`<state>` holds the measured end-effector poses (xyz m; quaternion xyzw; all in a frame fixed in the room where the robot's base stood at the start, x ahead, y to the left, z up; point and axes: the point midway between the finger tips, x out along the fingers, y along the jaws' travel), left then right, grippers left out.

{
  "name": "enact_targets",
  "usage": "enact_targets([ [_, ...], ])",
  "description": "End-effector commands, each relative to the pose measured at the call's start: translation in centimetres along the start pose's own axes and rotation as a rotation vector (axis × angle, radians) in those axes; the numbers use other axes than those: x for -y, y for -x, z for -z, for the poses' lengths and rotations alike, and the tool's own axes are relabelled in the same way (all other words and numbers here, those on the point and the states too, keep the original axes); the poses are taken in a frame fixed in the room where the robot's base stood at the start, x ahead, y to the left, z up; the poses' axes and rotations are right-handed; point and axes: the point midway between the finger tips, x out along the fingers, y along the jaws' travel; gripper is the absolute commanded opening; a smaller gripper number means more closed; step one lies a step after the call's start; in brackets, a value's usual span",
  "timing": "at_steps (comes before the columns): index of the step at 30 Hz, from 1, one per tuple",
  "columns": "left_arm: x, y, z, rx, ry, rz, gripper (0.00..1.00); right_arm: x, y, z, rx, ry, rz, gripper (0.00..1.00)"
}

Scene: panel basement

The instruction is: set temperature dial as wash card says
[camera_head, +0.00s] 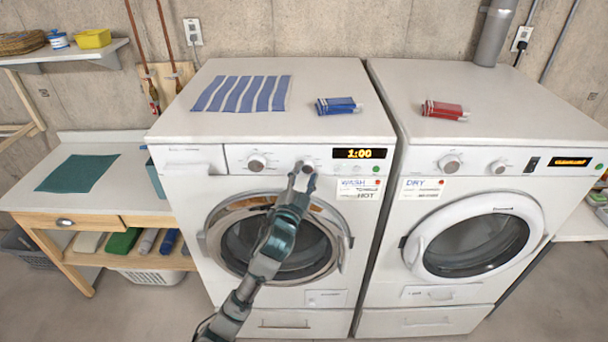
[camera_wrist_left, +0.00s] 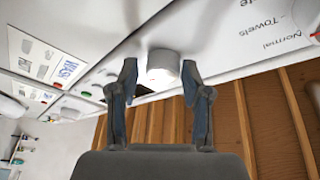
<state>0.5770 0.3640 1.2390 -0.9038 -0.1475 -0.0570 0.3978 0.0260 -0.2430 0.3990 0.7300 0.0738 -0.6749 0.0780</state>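The washer (camera_head: 215,130) has two dials on its front panel. The left dial (camera_head: 257,162) is unobstructed; beside it in the left wrist view are the words Normal and Towels. The temperature dial (camera_wrist_left: 163,66) is a pale knob; its markings and pointer are hidden or unreadable. My left gripper (camera_head: 303,176) is at this dial. In the left wrist view its fingers (camera_wrist_left: 160,78) stand open on either side of the knob, with visible gaps. The wash card (camera_head: 358,189) is right of the gripper, below the display; it reads WASH, Towels, HOT. My right gripper is not in view.
The washer display (camera_head: 360,153) reads 1:00. A dryer (camera_head: 470,150) with a DRY card (camera_head: 422,188) stands at the right. A wooden table (camera_head: 100,202) stands left.

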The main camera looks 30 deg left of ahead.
Motion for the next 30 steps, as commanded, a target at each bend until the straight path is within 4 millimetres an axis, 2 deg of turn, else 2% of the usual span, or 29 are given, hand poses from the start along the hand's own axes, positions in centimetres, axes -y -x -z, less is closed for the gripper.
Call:
enact_targets([
  [9, 0.2, 0.1, 0.1, -0.002, 0.001, 0.004, 0.62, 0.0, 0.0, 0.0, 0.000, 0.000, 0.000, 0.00],
  [13, 0.2, 1.0, 0.1, -0.003, 0.001, 0.004, 0.62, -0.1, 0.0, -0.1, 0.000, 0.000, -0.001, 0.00],
  [17, 0.1, 3.3, 0.0, -0.002, 0.001, 0.003, 0.62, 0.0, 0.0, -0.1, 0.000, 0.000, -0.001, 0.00],
  [24, 0.0, 8.7, -0.1, 0.000, 0.002, 0.000, 0.62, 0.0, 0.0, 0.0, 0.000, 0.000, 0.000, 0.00],
  [30, -0.1, 11.3, -0.2, 0.000, 0.001, 0.001, 0.62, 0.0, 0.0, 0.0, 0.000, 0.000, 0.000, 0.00],
])
